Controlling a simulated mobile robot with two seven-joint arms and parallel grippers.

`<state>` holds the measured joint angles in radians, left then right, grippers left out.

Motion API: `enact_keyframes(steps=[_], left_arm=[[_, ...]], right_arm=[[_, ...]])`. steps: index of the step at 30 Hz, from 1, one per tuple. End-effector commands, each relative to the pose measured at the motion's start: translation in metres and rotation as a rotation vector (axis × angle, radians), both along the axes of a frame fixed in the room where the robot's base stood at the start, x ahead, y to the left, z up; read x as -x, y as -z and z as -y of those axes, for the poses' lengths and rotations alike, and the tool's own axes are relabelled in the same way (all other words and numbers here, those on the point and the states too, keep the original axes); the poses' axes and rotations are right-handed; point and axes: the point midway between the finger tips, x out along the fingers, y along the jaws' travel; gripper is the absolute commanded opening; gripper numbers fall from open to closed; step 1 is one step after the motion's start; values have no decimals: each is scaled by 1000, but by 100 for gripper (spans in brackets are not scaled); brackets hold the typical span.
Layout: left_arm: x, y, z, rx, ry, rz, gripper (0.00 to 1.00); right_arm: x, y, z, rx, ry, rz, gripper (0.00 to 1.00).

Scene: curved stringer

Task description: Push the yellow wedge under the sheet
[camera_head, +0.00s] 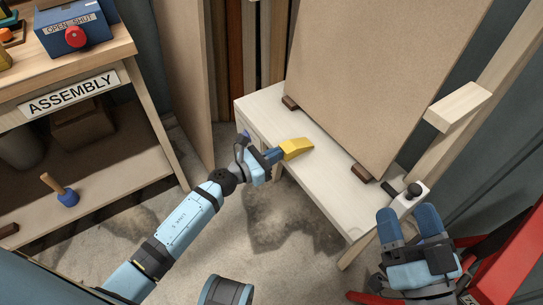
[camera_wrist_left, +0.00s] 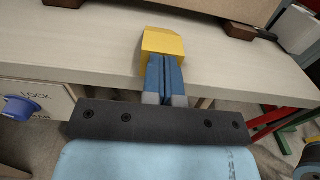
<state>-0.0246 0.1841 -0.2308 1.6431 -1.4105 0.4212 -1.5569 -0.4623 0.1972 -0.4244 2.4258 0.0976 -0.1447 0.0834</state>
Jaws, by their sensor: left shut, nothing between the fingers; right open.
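The yellow wedge (camera_head: 296,148) lies on the pale wooden bench (camera_head: 325,178), near its front edge. In the left wrist view the wedge (camera_wrist_left: 163,43) is straight ahead of my left gripper (camera_wrist_left: 165,60). My left gripper (camera_head: 277,154) is shut, its blue fingertips at the wedge's near end; whether they touch it I cannot tell. The large tan sheet (camera_head: 375,70) stands on dark brown blocks (camera_head: 362,173) on the bench, with a gap beneath its lower edge beyond the wedge. My right gripper (camera_head: 414,222) is open and empty at the lower right, in front of the bench's right end.
A wooden post with a projecting block (camera_head: 458,106) stands right of the sheet. A white fitting with a black knob (camera_head: 410,195) is at the bench's right end. A shelf labelled ASSEMBLY (camera_head: 72,94) stands left. Red metal parts (camera_head: 510,255) are at lower right.

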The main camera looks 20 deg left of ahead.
Motion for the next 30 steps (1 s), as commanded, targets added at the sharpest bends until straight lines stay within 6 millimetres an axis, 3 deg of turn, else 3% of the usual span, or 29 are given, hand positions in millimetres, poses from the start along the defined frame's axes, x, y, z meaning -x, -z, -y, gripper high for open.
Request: enact_keyframes(steps=[5,13,23,30], left_arm=[[-2,0,1,1,0,1,0],[-24,0,18,0,-1,1,0],[-24,0,17,0,0,0,0],[-27,2,5,0,1,0,0]], right_arm=[[0,0,0,1,-1,-1,70],[0,7,0,10,-6,-23,70],[0,6,0,10,-4,-18,70],[-2,13,0,15,-7,-31,70]])
